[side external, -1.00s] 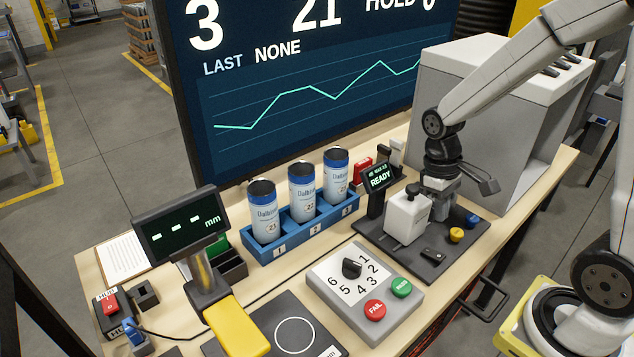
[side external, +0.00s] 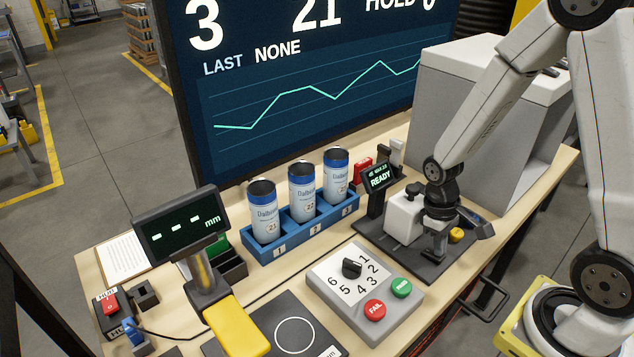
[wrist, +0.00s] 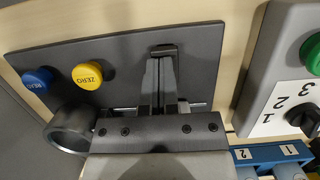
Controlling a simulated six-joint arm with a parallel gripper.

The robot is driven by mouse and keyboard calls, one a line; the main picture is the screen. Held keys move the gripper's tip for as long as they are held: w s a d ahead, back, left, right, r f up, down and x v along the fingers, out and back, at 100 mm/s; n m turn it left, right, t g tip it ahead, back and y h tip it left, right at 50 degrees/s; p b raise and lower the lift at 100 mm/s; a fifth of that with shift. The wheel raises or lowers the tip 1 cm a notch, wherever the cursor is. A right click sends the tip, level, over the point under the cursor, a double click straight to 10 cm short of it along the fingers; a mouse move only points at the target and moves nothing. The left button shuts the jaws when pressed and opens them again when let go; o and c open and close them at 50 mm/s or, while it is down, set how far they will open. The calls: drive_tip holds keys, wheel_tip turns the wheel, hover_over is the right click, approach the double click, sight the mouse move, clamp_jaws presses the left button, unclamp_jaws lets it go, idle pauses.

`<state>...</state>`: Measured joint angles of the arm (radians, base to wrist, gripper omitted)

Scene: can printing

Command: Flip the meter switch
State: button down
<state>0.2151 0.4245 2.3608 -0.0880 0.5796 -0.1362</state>
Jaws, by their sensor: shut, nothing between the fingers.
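The meter is a dark plate (side external: 375,245) with a white block (side external: 402,215) and a small black display (side external: 380,178) reading READY. Its black switch (wrist: 164,48) shows at the plate's edge in the wrist view, right at my fingertips. My gripper (side external: 430,258) points down over the plate, beside the white block, and hides most of the switch in the side view. In the wrist view my gripper (wrist: 164,60) has its fingers together with nothing between them. I cannot tell whether the tips touch the switch or which way it is set.
A yellow ZERO button (wrist: 87,75) and a blue button (wrist: 37,79) sit on the same plate. A grey dial box (side external: 385,322) with green and red buttons stands in front. A blue rack (side external: 262,258) of cans stands left, and a grey cabinet (side external: 455,100) behind.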

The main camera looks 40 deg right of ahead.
drive_tip(key=shift+s+f, duration=0.8)
drive_tip(key=shift+s, duration=0.05)
drive_tip(key=shift+w, duration=0.15)
drive_tip(key=shift+w+r, duration=0.15)
drive_tip(key=shift+w, duration=0.55)
